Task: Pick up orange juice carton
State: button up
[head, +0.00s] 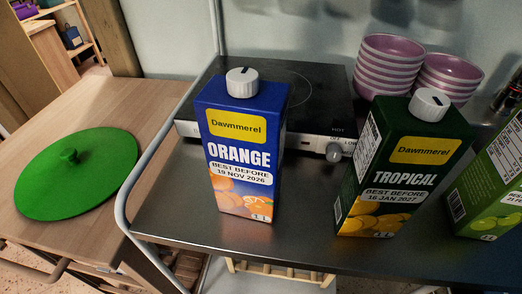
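The orange juice carton (240,150) is blue with a white screw cap and a yellow Dawnmerel label reading ORANGE. It stands upright near the front left of a dark metal shelf top (300,225). My gripper is not in the head view, and nothing touches the carton.
A green tropical carton (405,165) stands to its right, with a lime-green carton (490,185) at the right edge. A hot plate (312,108) lies behind, with stacked pink bowls (390,62). A light metal rail (122,190) bounds the left side. A green lid (75,180) lies on a wooden table (110,110).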

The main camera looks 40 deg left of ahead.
aim_at(244, 139)
jog(key=u, duration=0.4)
jog(key=j+u, duration=0.1)
jog(key=u, duration=0.65)
jog(key=j+u, duration=0.1)
jog(key=u, duration=0.25)
